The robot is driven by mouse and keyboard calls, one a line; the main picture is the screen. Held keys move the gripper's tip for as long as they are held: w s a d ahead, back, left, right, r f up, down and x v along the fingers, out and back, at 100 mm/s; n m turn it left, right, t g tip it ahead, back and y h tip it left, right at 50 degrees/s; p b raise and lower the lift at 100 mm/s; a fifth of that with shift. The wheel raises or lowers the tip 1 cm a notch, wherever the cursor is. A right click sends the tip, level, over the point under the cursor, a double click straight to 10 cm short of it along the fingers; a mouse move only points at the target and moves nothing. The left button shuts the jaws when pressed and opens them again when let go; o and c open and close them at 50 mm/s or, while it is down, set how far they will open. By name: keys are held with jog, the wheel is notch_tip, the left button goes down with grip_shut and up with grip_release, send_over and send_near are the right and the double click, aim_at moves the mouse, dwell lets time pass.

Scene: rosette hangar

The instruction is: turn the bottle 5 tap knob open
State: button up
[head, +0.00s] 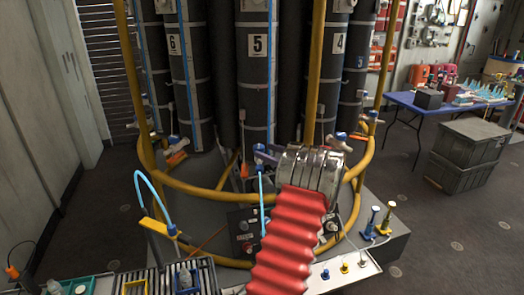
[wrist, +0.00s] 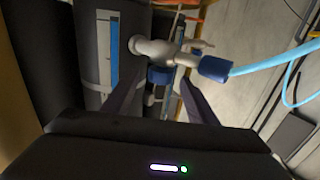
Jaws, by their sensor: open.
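Bottle 5 (head: 257,75) is a tall dark cylinder with a white "5" label, at the centre back in the head view. Its tap is low at its front, partly covered by my gripper (head: 264,155). In the wrist view a silver tap (wrist: 150,48) lies across the picture, with a blue part (wrist: 160,75) below it that looks like the knob. A blue fitting (wrist: 215,68) with a light blue hose (wrist: 270,60) is at its right end. My gripper (wrist: 164,78) is open, its two fingers on either side of the blue part. I cannot tell whether they touch it.
Bottles 6 (head: 174,45) and 4 (head: 339,40) stand on either side. A yellow rail (head: 205,192) curves around the bottles. Trays (head: 80,286) and a white strip with small knobs (head: 348,266) lie in front. A blue table (head: 405,98) and grey crates (head: 470,145) are at right.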

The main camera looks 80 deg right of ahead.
jog(key=v, duration=0.9)
jog(key=shift+s, duration=0.15)
dwell(0.4)
